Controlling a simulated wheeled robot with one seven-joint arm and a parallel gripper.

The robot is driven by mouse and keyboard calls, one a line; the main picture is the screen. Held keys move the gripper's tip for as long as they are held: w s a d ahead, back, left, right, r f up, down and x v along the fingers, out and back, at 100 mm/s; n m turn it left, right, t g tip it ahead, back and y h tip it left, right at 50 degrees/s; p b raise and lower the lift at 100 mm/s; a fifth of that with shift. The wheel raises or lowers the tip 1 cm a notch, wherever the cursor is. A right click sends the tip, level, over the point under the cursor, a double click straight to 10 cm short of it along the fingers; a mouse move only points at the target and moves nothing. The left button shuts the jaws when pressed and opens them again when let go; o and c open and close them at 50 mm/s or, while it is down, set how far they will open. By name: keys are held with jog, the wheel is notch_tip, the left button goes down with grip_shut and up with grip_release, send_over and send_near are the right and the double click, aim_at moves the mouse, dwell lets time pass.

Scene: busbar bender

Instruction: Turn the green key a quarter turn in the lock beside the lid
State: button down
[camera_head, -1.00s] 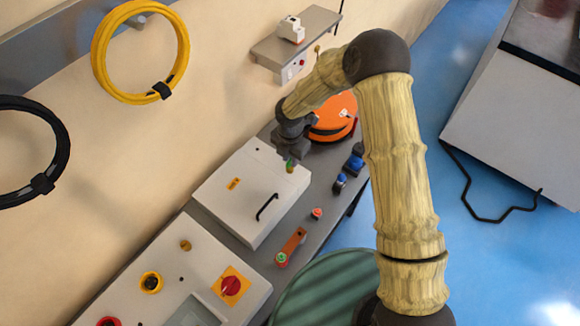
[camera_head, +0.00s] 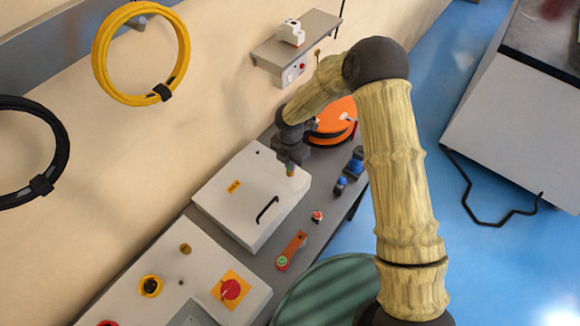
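The pale grey lid (camera_head: 240,207) with a black bar handle (camera_head: 267,209) lies closed on the bench. A small brass lock (camera_head: 290,173) shows at the lid's upper right corner. My gripper (camera_head: 290,167) points down right over the lock, its tips at or just above it. The green key is almost wholly hidden behind my gripper. The fingers are too small and covered to tell whether they are open or closed on the key.
An orange round case (camera_head: 335,121) stands just behind my gripper. Blue-topped parts (camera_head: 354,166) and an orange bar with a green knob (camera_head: 291,250) lie on the bench's right side. A control panel with a red switch (camera_head: 231,289) is in front. A yellow cable coil (camera_head: 101,52) hangs on the wall.

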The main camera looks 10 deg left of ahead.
jog(key=m+b, duration=0.1)
jog(key=m, duration=0.3)
jog(key=shift+w+f+b, duration=0.1)
jog(key=shift+f+b, duration=0.05)
jog(key=shift+b, duration=0.25)
jog(key=shift+m, duration=0.9)
